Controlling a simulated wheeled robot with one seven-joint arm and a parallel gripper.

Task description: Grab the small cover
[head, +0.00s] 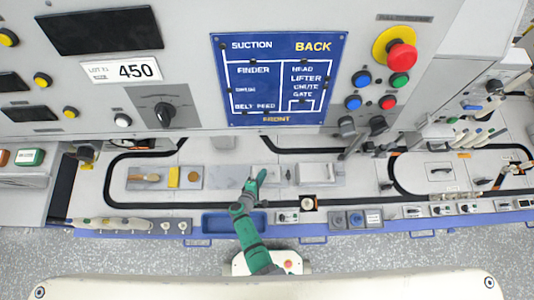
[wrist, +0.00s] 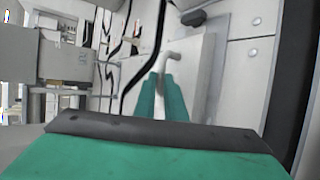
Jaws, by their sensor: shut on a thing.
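My gripper (head: 257,180) is over the grey plate area in the middle of the bench in the head view. In the wrist view its two green fingers (wrist: 163,92) are closed around a pale, bent handle (wrist: 170,58). The handle stands against a flat light-grey panel (wrist: 198,72), which I take to be the small cover. The fingers hide the handle's lower part. I cannot tell whether the panel is lifted or resting on the bench.
A blue bin (head: 222,222) sits at the front edge. The control panel with a red button (head: 402,56) overhangs the back.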

